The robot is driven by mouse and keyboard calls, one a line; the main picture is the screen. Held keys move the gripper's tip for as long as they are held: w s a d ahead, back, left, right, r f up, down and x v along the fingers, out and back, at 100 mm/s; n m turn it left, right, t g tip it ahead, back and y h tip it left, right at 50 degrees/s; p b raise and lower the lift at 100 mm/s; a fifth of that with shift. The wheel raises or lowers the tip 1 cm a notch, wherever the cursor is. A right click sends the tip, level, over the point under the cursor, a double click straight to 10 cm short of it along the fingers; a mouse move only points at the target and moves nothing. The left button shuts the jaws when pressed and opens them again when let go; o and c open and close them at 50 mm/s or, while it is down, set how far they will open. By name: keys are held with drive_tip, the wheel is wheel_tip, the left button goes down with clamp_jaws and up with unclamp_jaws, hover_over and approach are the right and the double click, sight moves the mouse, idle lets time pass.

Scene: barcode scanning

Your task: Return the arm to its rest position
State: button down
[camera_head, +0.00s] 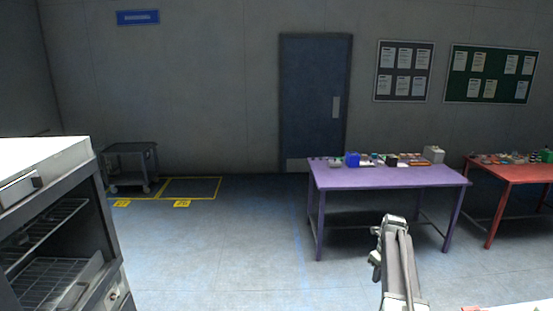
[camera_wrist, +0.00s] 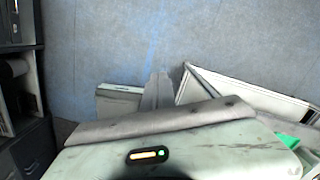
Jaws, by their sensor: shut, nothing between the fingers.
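My arm shows at the lower right of the head view, with a grey link rising from the bottom edge to a bent joint. It stands in front of the purple table (camera_head: 390,178) and apart from it. In the wrist view, my gripper (camera_wrist: 160,80) is a narrow grey shape at the middle, pointing at the floor (camera_wrist: 110,45). Its fingers are together and nothing shows between them. A pale body with a small lit indicator fills the bottom of the wrist view and hides part of the gripper.
A dark cabinet with wire racks (camera_head: 50,275) stands close at the left. A grey cart (camera_head: 130,152) is by the back wall near yellow floor markings (camera_head: 190,188). A red table (camera_head: 515,174) is at the right. A blue door (camera_head: 314,105) is behind. The middle floor is clear.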

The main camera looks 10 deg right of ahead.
drive_tip(key=s+a+f+n+b, duration=0.2)
drive_tip(key=a+n, duration=0.2)
drive_tip(key=a, duration=0.6)
drive_tip(key=s+a+f+n+b, duration=0.25)
drive_tip(key=a+n, duration=0.25)
drive_tip(key=a, duration=0.5)
drive_tip(key=s+a+f+n+b, duration=0.1)
drive_tip(key=a+f+n, duration=0.25)
drive_tip(key=a, duration=0.65)
drive_tip(key=s+a+n, duration=0.2)
drive_tip(key=s+n, duration=0.2)
drive_tip(key=n, duration=0.5)
drive_tip(key=s+a+n+g, duration=0.1)
drive_tip(key=s+a+n, duration=0.2)
drive_tip(key=n, duration=0.7)
drive_tip(key=shift+s+r+b, duration=0.2)
drive_tip(key=shift+s+b, duration=0.15)
drive_tip(key=shift+s, duration=0.9)
drive_tip(key=shift+n, duration=0.25)
